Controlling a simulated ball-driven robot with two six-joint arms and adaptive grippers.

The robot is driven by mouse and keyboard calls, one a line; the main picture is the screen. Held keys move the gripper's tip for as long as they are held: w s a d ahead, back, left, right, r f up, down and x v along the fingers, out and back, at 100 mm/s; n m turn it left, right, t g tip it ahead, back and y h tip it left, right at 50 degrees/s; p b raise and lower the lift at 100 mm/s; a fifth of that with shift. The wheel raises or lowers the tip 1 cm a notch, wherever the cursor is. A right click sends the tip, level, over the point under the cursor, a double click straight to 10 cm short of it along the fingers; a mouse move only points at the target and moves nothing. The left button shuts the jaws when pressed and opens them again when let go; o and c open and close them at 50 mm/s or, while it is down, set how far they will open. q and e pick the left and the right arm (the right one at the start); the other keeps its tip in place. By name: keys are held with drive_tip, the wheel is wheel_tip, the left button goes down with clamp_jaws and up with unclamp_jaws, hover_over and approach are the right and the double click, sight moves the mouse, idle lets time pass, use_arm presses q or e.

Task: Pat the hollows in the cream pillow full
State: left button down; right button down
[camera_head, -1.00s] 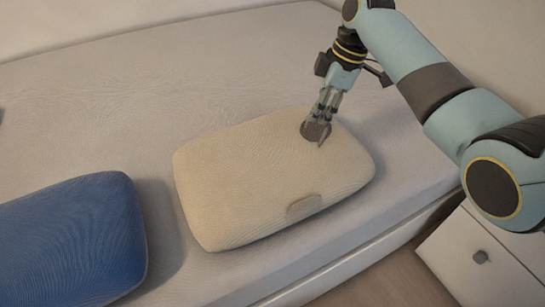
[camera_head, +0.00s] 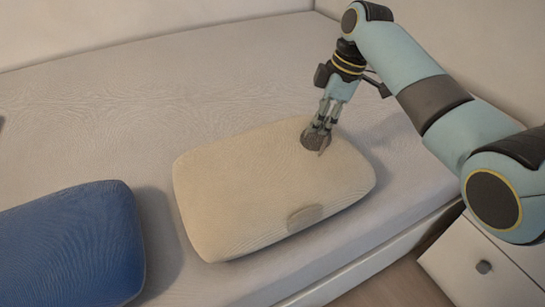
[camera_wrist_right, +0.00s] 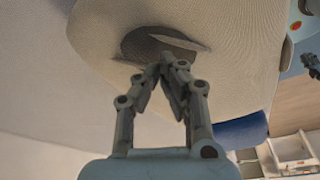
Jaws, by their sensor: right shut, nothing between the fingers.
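The cream pillow (camera_head: 265,190) lies on the bed. A darker round hollow (camera_head: 314,141) is near its far right edge, and a second darker patch (camera_head: 305,217) is on its near edge. My right gripper (camera_head: 319,142) is shut and empty, pointing down at the far hollow. In the right wrist view the shut fingertips (camera_wrist_right: 167,60) are at the edge of the dark hollow (camera_wrist_right: 150,43), which has a lighter sliver across it. I cannot tell whether they touch the cloth. My left gripper is not in view.
A blue pillow (camera_head: 75,245) lies to the left, with a gap between it and the cream one. The bed (camera_head: 150,85) is bare behind both. A white cabinet with a round knob (camera_head: 483,267) stands at the lower right, beyond the bed's edge.

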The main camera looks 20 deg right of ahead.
use_arm(q)
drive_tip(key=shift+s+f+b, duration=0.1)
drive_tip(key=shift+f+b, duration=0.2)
drive_tip(key=shift+b, duration=0.05)
use_arm(e)
drive_tip(key=shift+x, duration=0.85)
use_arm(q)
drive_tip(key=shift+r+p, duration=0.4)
use_arm(e)
drive_tip(key=shift+s+d+f, duration=0.1)
drive_tip(key=shift+d, duration=0.1)
idle(0.4)
